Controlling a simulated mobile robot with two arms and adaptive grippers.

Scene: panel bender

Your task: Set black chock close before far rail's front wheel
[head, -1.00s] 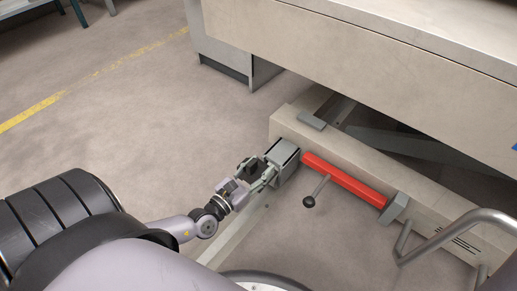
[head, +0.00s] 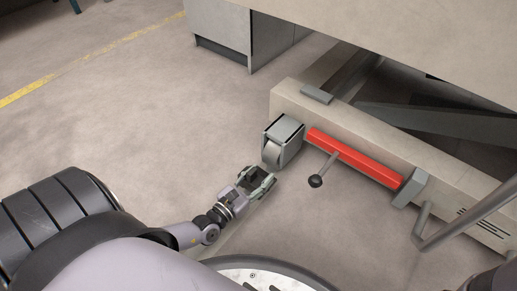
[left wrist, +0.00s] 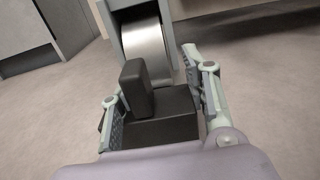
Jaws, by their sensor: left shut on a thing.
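The black chock (left wrist: 148,112), an L-shaped block with an upright part, sits between the fingers of my left gripper (left wrist: 158,98) in the left wrist view. The gripper is shut on it. In the head view my left gripper (head: 260,182) is low over the floor, just in front of the rail's front wheel (head: 272,152), and largely hides the chock. The metal wheel, in a grey housing, also shows straight beyond the chock in the left wrist view (left wrist: 147,50). I cannot tell whether the chock touches the floor. My right gripper is not in view.
The beige rail (head: 340,120) runs rightward from the wheel under the big machine body (head: 400,40). A red bar (head: 355,160) lies along it, and a black-knobbed lever (head: 316,181) sticks out. A grey cabinet (head: 222,28) stands behind. The floor at left is clear.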

